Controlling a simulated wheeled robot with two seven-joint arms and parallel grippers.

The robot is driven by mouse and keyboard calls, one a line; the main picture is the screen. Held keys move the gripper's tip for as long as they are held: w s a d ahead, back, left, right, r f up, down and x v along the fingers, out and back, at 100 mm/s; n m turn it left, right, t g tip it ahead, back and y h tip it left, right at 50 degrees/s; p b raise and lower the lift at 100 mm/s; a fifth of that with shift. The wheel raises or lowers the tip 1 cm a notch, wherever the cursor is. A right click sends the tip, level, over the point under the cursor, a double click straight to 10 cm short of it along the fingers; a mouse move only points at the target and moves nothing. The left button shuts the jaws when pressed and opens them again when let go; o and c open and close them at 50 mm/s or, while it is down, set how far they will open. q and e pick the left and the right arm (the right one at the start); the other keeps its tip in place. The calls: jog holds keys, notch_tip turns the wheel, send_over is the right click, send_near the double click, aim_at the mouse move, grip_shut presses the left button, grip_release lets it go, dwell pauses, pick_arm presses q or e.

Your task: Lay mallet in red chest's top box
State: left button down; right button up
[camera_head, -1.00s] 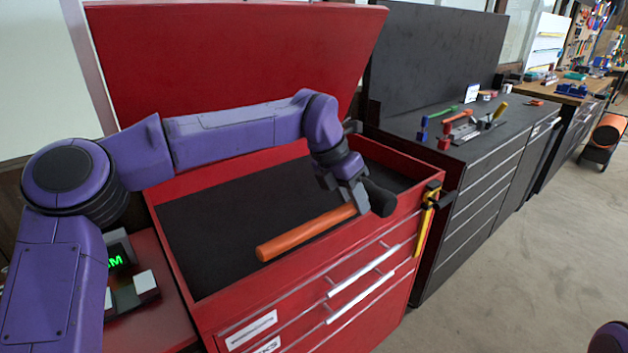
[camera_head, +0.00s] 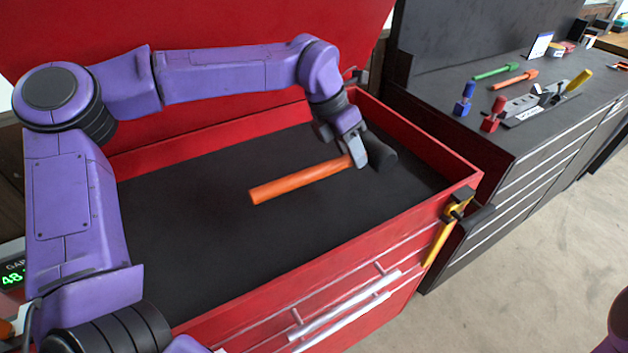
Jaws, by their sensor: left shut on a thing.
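The mallet has an orange handle (camera_head: 298,181) and a black head (camera_head: 380,150). My left gripper (camera_head: 356,158) is shut on the mallet at the handle near the head. The red chest's top box (camera_head: 420,213) is open, with a dark, empty-looking floor. The mallet shows over that floor, inside the rim as seen from here; whether it touches the floor I cannot tell. The red lid (camera_head: 210,25) stands raised behind the box. Of my right arm only a small purple part shows at the lower right edge; its gripper is out of view.
A yellow tool (camera_head: 441,240) hangs on the chest's right side. A dark cabinet (camera_head: 470,135) stands to the right, with red and blue clamps, a green tool (camera_head: 497,71) and a plane-like tool on top. A green-lit display (camera_head: 12,275) is at far left.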

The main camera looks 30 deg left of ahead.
pick_arm(q)
jog(key=shift+s+a+f, duration=0.25)
jog(key=shift+s+a, duration=0.25)
jog(key=shift+a, duration=0.1)
jog(key=shift+s+a+f, duration=0.2)
jog(key=shift+s+a, duration=0.3)
jog(key=shift+a, duration=0.05)
jog(key=f, duration=0.1)
jog(key=a+f+p, duration=0.1)
jog(key=f, duration=0.1)
jog(key=a+f, duration=0.1)
jog(key=f, duration=0.1)
jog(key=shift+w+a+f, duration=0.1)
jog(key=shift+a, duration=0.05)
jog(key=f, duration=0.1)
jog(key=s+f, duration=0.1)
jog(key=a+f+p, duration=0.1)
jog(key=shift+s+f, duration=0.1)
jog(key=shift+s, duration=0.15)
jog(key=shift+f, duration=0.3)
jog(key=shift+w+d+f, duration=0.1)
jog(key=shift+w+f, duration=0.1)
jog(key=shift+w, duration=0.05)
pick_arm(e)
notch_tip(320, 180, up, 2)
jog(key=shift+w+r, duration=0.1)
jog(key=shift+r, duration=0.05)
